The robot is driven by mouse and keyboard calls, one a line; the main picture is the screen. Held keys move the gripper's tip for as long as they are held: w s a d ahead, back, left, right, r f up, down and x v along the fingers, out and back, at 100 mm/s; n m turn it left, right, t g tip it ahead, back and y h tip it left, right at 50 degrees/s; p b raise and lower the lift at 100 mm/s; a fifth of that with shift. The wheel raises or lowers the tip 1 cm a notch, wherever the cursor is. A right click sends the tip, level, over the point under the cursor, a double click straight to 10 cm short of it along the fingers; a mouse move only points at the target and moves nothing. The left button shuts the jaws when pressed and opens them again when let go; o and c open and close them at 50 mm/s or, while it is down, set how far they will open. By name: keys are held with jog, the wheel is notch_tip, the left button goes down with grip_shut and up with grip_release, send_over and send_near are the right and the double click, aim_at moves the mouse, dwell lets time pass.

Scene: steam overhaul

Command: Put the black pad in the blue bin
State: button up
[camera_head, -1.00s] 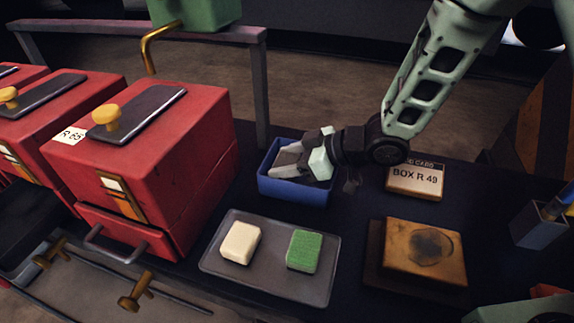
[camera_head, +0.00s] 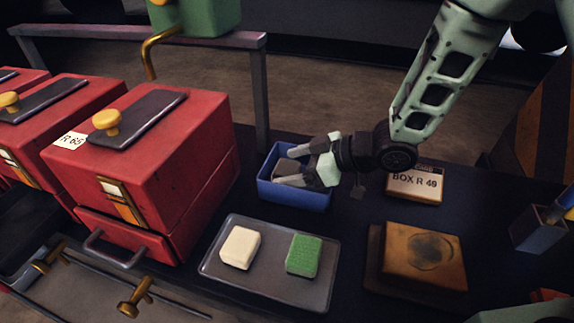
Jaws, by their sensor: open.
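The blue bin (camera_head: 292,193) stands on the dark bench behind the grey tray. My gripper (camera_head: 288,167) is open at the bin's mouth, its two fingers reaching in from the right. A dark grey block, seemingly the black pad (camera_head: 286,166), shows inside the bin between the parted fingers. The fingers hide part of it, and I cannot tell whether either one touches it.
A grey tray (camera_head: 262,285) in front of the bin holds a cream pad (camera_head: 240,247) and a green pad (camera_head: 304,255). Red boxes (camera_head: 150,150) stand left. A labelled box (camera_head: 415,186) and a stained wooden block (camera_head: 425,256) are right.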

jog(key=p+v, duration=0.2)
jog(key=v, duration=0.8)
jog(key=shift+d, duration=0.15)
jog(key=h, duration=0.2)
jog(key=r+m+t+h, duration=0.1)
jog(key=shift+w+r+m+h, duration=0.1)
jog(key=shift+w+m+h, duration=0.2)
jog(key=shift+w+h, duration=0.1)
jog(key=s+d+r+m+g+h, duration=0.1)
jog(key=s+r+m+g+h, duration=0.1)
jog(key=s, duration=0.8)
jog(key=s+d+r+m+g+h, duration=0.1)
jog(key=s+h, duration=0.4)
jog(key=s, duration=0.6)
jog(key=shift+s+r+m+g, duration=0.3)
jog(key=shift+r+m+g, duration=0.6)
jog(key=shift+g, duration=0.2)
notch_tip(320, 180, up, 20)
jog(key=p, duration=2)
